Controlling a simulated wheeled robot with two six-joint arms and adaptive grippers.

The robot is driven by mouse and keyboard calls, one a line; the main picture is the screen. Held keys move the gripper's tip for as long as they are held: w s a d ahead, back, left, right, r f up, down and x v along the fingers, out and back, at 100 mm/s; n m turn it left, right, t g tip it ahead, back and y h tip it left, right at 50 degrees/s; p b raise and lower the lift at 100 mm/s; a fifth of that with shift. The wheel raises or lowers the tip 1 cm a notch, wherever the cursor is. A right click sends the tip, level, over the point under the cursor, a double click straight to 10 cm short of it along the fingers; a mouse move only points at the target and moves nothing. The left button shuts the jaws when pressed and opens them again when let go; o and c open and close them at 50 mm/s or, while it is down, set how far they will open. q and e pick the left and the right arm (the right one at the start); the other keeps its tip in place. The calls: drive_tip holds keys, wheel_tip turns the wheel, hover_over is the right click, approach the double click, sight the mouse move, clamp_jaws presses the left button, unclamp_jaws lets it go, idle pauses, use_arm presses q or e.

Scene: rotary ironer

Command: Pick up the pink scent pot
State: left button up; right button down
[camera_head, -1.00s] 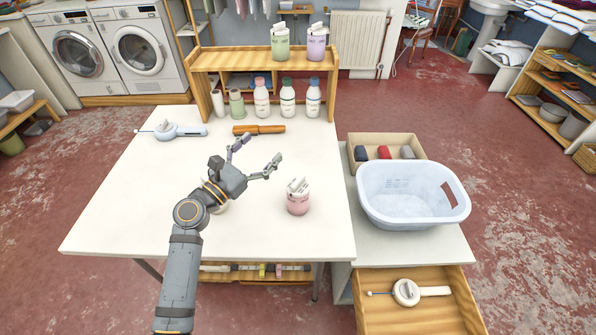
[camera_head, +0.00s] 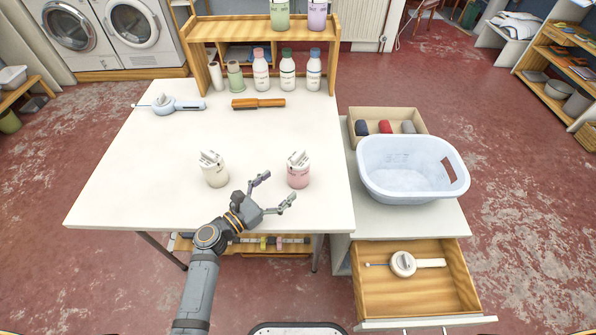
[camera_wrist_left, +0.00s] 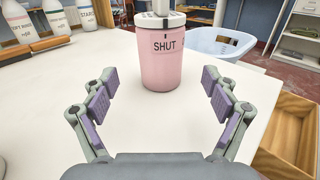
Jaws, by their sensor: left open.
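The pink scent pot (camera_head: 298,171) stands upright on the white table near its right front side, with a white top. In the left wrist view the pot (camera_wrist_left: 160,60) is straight ahead, and its label reads "SHUT". My left gripper (camera_head: 275,190) is open and empty, its two fingers apart and pointing toward the pot. In the wrist view its fingertips (camera_wrist_left: 160,80) are on either side of the pot's lower part, a little short of it and not touching. My right gripper is not in view.
A cream pot (camera_head: 214,170) stands left of the gripper. A white basket (camera_head: 412,168) sits on the side cabinet, above an open drawer (camera_head: 415,290).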

sight(290, 170)
use_arm(q)
drive_tip(key=x, duration=0.6)
drive_tip(key=shift+w+d+f, duration=0.1)
drive_tip(key=shift+w+d, duration=0.1)
drive_tip(key=shift+d, duration=0.05)
drive_tip(key=c, duration=1.3)
drive_tip(key=shift+o, duration=0.2)
drive_tip(key=shift+r, duration=0.2)
wheel_tip(290, 170, up, 3)
drive_tip(key=shift+r, duration=0.1)
drive_tip(key=v, duration=1.8)
drive_tip(key=shift+r, duration=0.1)
